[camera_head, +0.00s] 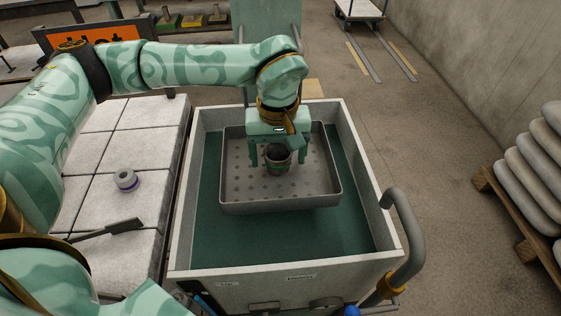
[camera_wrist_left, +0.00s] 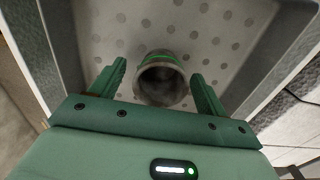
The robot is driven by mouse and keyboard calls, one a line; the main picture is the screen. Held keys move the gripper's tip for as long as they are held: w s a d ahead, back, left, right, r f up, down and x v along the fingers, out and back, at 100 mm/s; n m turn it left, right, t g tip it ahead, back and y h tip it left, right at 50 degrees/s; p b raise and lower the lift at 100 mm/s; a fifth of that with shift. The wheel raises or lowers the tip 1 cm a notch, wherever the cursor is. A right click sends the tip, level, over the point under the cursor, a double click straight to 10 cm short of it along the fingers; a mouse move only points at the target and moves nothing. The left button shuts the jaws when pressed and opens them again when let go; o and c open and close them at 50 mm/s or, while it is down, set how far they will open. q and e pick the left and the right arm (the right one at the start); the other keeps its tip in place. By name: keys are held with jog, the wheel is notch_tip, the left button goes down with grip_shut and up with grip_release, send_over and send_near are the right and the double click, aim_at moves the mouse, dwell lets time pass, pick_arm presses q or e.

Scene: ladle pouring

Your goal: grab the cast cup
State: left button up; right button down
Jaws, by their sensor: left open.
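The cast cup (camera_head: 278,160) is a small dark grey cup with a green band, upright in a perforated grey tray (camera_head: 235,187). My left gripper (camera_head: 278,163) hangs over the tray from above, open, with one finger on each side of the cup. In the left wrist view the cup (camera_wrist_left: 161,78) shows its open mouth between and slightly beyond the fingertips of my left gripper (camera_wrist_left: 158,75). Gaps show between the cup and both fingers. A patterned arm of mine is at the lower left of the head view, but its gripper is not seen.
The tray sits inside a light-walled cart (camera_head: 185,200) with a green floor. A curved grey handle (camera_head: 408,240) stands at its right. Pale blocks (camera_head: 140,150) at the left carry a ring-shaped object (camera_head: 126,180) and a dark paddle-like tool (camera_head: 122,226). Stacked sacks (camera_head: 535,165) are at far right.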

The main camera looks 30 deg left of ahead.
pick_arm(q)
jog(key=shift+r, duration=0.15)
jog(key=shift+c, duration=0.2)
jog(key=c, duration=1)
jog(key=shift+r, duration=0.1)
jog(key=shift+c, duration=0.2)
